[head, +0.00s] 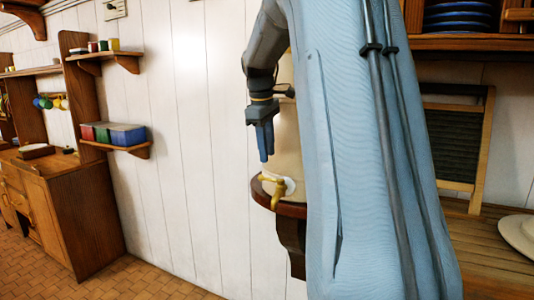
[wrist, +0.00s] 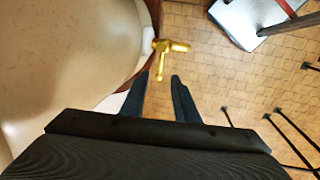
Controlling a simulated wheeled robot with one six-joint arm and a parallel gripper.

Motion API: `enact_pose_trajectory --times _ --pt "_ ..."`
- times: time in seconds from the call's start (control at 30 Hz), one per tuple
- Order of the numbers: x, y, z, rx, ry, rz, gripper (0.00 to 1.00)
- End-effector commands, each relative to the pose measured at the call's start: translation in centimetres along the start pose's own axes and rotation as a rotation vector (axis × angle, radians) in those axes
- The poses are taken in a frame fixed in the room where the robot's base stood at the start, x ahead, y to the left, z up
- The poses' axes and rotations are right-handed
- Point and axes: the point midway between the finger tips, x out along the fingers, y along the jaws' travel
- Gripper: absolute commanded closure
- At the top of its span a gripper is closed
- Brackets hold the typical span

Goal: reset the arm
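My gripper (head: 265,158) points downward in the head view, in front of a cream-coloured container with a brass tap (head: 278,190). The cream container (wrist: 65,75) fills the left of the wrist view. In the head view my own blue-grey column hides part of the container.
The container stands on a small round-edged wooden wall shelf (head: 290,210). Wall shelves with coloured boxes (head: 125,135) and a wooden cabinet (head: 80,215) are at the left. A slatted wooden counter (head: 480,250) with a pale plate (head: 520,235) is at the right. Tiled floor (head: 150,280) shows below.

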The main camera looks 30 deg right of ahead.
Motion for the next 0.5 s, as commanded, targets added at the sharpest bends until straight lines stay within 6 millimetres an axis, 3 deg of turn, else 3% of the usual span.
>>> enact_pose_trajectory --times 0.33,0.43,0.5 --pt "0.2 -0.4 -0.1 0.003 0.001 -0.002 0.72" --pt "1.5 -2.4 -0.8 0.022 0.009 -0.011 0.72" --pt "3.0 -5.1 -1.4 0.052 0.020 -0.023 0.72"
